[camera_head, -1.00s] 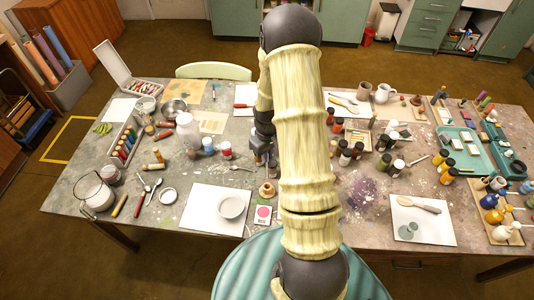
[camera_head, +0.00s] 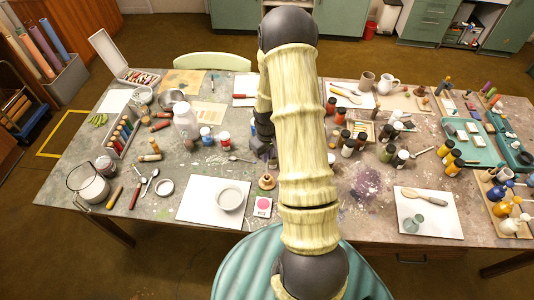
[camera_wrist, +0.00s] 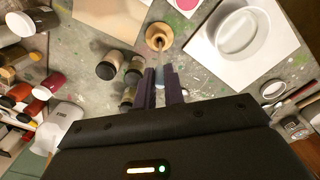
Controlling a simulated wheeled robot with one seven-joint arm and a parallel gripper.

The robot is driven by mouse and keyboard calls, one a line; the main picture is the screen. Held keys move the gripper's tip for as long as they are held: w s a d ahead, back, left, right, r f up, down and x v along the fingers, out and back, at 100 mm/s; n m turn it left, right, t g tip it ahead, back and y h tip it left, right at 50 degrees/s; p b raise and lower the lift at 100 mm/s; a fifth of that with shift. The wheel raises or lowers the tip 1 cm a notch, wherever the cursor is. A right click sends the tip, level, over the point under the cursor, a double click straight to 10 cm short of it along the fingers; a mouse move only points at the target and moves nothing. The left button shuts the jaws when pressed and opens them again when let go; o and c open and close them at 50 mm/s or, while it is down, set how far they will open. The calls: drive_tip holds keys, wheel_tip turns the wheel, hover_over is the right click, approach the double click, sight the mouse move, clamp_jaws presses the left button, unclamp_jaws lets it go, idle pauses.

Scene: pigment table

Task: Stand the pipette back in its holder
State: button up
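The pipette (camera_wrist: 160,78) shows as a pale, bluish, slim shape between the two dark fingers of my gripper (camera_wrist: 161,74) in the wrist view. The fingers look closed around it; its far end points toward the holder and is hard to make out. The holder (camera_wrist: 158,37) is a round wooden piece with a hole, just beyond the fingertips. In the head view the holder (camera_head: 266,182) stands on the table beside the pink-dot card, and my gripper (camera_head: 262,148) is partly hidden by my arm, above and behind the holder.
A white bowl (camera_head: 230,198) on a white sheet lies left of the holder. The card with a pink dot (camera_head: 262,207) is close in front. Dark-capped jars (camera_wrist: 106,70) stand near the gripper in the wrist view. A spoon (camera_head: 240,159) lies to the left.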

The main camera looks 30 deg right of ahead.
drive_tip(key=shift+f+b, duration=0.8)
drive_tip(key=shift+f, duration=0.55)
drive_tip(key=o, duration=0.6)
wheel_tip(320, 180, up, 17)
drive_tip(key=shift+r+b, duration=0.2)
drive_tip(key=shift+b, duration=1.05)
